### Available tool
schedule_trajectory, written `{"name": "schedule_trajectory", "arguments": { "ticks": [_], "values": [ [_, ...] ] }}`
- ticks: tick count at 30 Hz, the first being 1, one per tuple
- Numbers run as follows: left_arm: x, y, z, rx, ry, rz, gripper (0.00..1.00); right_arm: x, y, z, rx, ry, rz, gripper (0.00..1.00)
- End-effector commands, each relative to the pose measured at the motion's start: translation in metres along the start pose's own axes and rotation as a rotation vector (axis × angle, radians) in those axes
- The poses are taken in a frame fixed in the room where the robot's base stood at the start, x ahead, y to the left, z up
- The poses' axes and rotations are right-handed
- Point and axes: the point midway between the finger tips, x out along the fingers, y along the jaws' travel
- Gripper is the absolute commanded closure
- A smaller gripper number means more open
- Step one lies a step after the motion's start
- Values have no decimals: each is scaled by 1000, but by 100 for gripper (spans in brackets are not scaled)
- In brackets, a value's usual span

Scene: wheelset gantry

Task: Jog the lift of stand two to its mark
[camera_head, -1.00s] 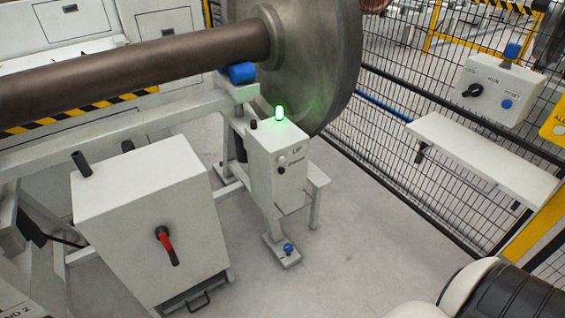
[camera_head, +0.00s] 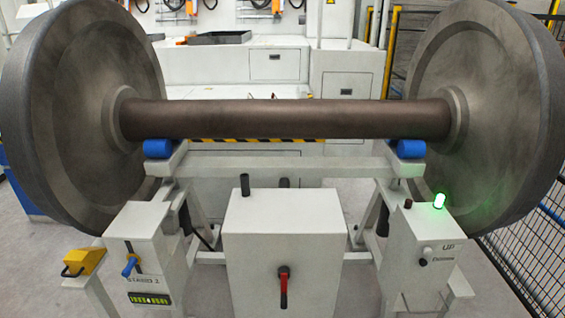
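The stand carries a wheelset with a brown axle (camera_head: 285,118) between two large grey wheels. The axle lies above two blue rests (camera_head: 158,149). A control box (camera_head: 425,250) at the right has a lit green lamp (camera_head: 439,201), a dark button on top, and a light knob with small lettering on its front. The box at the left, labelled STAND 2 (camera_head: 143,281), has a blue lever (camera_head: 130,266) in a slot and a small display (camera_head: 149,299) with a row of lit yellow-green marks. Neither of my grippers is in view.
A light cabinet (camera_head: 285,225) with a red-handled switch (camera_head: 284,285) stands between the boxes. A yellow block with a dark handle (camera_head: 84,263) sits at the far left. Drawer cabinets (camera_head: 346,85) stand behind; a mesh fence (camera_head: 530,255) runs along the right.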

Motion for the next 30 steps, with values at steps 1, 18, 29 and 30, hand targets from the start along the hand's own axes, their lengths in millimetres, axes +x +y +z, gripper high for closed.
{"name": "schedule_trajectory", "arguments": {
  "ticks": [1,18,29,30],
  "values": [
    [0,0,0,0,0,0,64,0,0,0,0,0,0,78],
    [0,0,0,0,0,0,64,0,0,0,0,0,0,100],
    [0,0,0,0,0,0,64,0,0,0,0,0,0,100],
    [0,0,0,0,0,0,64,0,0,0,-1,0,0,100]
  ]
}}
